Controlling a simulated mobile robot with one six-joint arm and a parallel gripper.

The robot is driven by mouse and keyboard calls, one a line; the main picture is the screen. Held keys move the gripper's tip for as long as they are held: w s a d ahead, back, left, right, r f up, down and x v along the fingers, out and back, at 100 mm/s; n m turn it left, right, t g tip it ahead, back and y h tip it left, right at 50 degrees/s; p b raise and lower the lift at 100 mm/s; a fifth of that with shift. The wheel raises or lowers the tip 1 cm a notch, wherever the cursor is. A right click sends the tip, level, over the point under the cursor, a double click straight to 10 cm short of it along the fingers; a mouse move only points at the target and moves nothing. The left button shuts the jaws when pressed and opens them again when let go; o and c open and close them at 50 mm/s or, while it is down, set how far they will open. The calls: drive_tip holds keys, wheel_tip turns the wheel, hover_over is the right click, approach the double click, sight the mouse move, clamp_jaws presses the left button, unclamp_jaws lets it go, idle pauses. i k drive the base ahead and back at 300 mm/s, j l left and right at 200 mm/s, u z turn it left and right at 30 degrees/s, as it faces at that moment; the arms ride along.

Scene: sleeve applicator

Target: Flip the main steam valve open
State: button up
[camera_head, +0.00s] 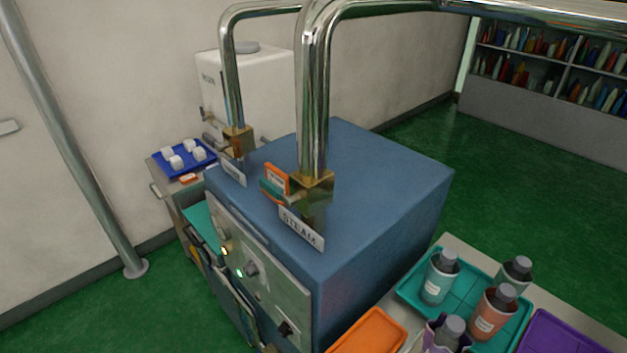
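The steam valve is a brass block (312,188) at the foot of the thick chrome pipe, on top of the blue machine (385,180). A white "STEAM" label (301,229) is in front of it. A teal piece (271,191) like a lever sticks out to the left of the block, with an orange tag (277,178) standing beside it. Whether the valve is open or closed I cannot tell. My gripper is not in view.
A second brass valve (238,141) on a thinner pipe stands further back. A blue tray (184,156) with white pieces is behind left. A teal tray (415,288) with several bottles stands at the front right. Chrome pipes (313,95) rise above the machine.

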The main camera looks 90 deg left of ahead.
sight(276, 192)
drive_tip(key=u, duration=3.4)
drive_tip(key=i+j+z, duration=0.1)
drive_tip(key=i+j, duration=0.65)
drive_tip(key=j, duration=0.1)
